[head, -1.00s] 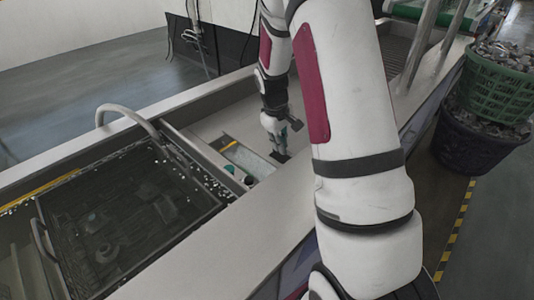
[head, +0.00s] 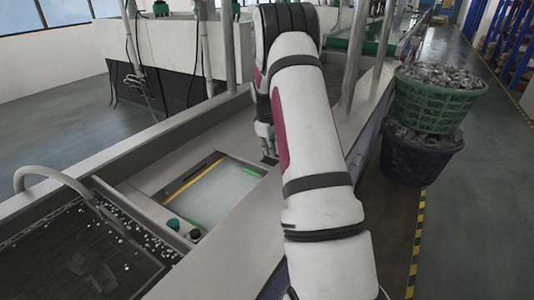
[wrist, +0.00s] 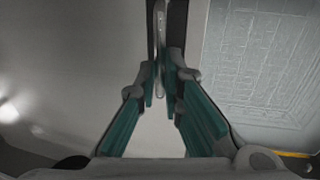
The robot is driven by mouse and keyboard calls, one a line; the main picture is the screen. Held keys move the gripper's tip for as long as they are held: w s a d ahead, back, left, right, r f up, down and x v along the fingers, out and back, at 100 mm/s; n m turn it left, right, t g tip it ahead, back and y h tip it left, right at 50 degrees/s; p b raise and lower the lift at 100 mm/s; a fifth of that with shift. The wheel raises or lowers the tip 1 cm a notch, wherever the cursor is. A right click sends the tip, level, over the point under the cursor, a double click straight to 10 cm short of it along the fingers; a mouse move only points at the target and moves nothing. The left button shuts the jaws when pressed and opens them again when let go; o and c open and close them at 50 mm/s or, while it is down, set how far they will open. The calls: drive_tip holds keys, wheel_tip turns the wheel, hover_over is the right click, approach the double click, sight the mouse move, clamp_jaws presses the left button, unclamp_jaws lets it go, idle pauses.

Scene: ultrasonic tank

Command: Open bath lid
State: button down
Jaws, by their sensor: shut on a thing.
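My gripper (head: 267,157) is down at the far right edge of a rectangular bath opening in the bench. In the wrist view its teal-padded fingers (wrist: 163,90) are closed around a thin grey upright bar, seemingly the lid's handle (wrist: 160,18). A pale, flat surface (head: 212,195) with a yellow strip along its left side fills the opening; I cannot tell whether it is the lid or the bath inside. In the wrist view this surface (wrist: 262,65) looks patterned and lies right of the fingers; a plain smooth panel lies on the left. My arm hides part of the bench.
Green and dark knobs (head: 173,224) sit at the opening's near corner. A dark tank (head: 75,255) with a curved grey handle (head: 60,175) is at the left. Metal posts (head: 353,75) rise beyond my arm. Stacked full baskets (head: 425,125) stand right, beside a clear aisle.

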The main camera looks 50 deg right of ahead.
drive_tip(key=shift+w+d, duration=0.1)
drive_tip(key=c, duration=1.7)
unclamp_jaws()
drive_tip(key=shift+r, duration=0.15)
wheel_tip(320, 180, up, 11)
drive_tip(key=a, duration=0.2)
drive_tip(key=shift+s+a+r, duration=0.15)
drive_tip(key=shift+s+r, duration=0.05)
drive_tip(key=shift+s, duration=0.05)
